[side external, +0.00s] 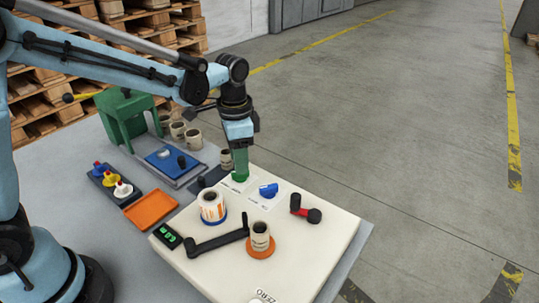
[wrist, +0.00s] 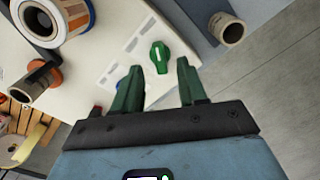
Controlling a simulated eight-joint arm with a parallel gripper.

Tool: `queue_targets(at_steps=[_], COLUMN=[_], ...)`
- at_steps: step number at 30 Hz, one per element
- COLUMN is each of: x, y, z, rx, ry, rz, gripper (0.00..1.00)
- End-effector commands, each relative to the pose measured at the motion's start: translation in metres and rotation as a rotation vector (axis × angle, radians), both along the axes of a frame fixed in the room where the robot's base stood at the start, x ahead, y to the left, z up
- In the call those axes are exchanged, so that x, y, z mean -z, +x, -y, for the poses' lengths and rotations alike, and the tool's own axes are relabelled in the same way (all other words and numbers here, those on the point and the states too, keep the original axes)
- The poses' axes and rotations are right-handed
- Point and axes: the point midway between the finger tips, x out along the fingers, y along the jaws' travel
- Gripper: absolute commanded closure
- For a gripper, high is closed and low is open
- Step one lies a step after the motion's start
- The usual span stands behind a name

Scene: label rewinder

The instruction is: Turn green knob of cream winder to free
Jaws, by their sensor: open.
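The green knob (wrist: 159,57) shows in the wrist view, on a pale label plate on the cream winder (side external: 205,265). It has a pointed shape with a short white line on top. The plate's lettering is too small to read. My gripper (wrist: 158,72) has two dark green fingers apart, with empty space between them. The knob lies just beyond the fingertips, roughly centred between them. In the side external view my gripper (side external: 240,168) points down over the knob's place, and the fingers hide most or all of the knob. I cannot tell whether they touch it.
A blue knob (side external: 268,190) and a red-and-black crank or knob (side external: 305,212) sit nearby on the winder. A label roll (side external: 212,207), a black arm (side external: 217,241), a cardboard core (side external: 260,236) and a green display (side external: 168,236) are further forward. An orange tray (side external: 150,209) lies left.

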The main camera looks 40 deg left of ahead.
Motion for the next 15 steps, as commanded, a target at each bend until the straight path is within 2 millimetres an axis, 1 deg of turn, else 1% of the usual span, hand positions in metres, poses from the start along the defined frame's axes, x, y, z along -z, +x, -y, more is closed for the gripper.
queue_targets(at_steps=[1,3,9,15], x=[-0.010,-0.024,-0.059,-0.082], y=[0.000,-0.001,0.000,0.000], z=[0.000,0.000,0.000,0.000], rx=[0.000,0.000,0.001,0.001], ry=[0.000,0.000,0.000,0.000], rz=[0.000,0.000,0.000,0.000], gripper=[0.58,0.58,0.58,0.58])
